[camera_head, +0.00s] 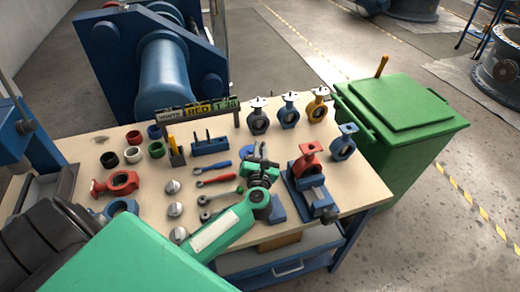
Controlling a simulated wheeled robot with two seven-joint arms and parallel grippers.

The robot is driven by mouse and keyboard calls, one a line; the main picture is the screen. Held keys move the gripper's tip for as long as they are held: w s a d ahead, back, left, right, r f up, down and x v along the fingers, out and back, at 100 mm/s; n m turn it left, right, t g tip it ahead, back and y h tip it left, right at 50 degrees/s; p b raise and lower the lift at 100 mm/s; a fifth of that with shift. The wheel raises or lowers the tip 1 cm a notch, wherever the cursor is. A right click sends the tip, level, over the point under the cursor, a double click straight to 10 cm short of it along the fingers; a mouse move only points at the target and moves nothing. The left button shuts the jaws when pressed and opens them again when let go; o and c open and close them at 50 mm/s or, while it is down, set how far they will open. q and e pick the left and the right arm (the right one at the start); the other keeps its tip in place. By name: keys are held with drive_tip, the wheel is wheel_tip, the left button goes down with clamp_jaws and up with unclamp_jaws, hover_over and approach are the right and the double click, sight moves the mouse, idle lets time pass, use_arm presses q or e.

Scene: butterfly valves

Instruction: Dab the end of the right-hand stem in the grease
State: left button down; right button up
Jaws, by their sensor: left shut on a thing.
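My left gripper (259,163) is over the right middle of the workbench, pointing away from my green arm. It is shut on a small thin piece that looks like a stem, mostly hidden by the fingers. A round blue dish (246,152), which may be the grease, shows just behind and left of the fingers, partly covered; I cannot tell whether the piece touches it. A blue rack (210,147) with thin upright stems stands further left. My right gripper is not in view.
A red valve body (307,160) sits on a blue vise (313,192) close right of the gripper. Several valves (289,108) stand along the back right. Wrenches (214,180), metal discs (174,209) and coloured rings (133,155) lie left. A green bin (425,130) stands beside the bench (352,183).

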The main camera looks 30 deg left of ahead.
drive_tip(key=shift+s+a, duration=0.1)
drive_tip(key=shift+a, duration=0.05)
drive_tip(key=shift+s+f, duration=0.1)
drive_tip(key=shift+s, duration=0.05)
use_arm(q)
drive_tip(key=shift+f+b, duration=0.5)
drive_tip(key=shift+f, duration=0.2)
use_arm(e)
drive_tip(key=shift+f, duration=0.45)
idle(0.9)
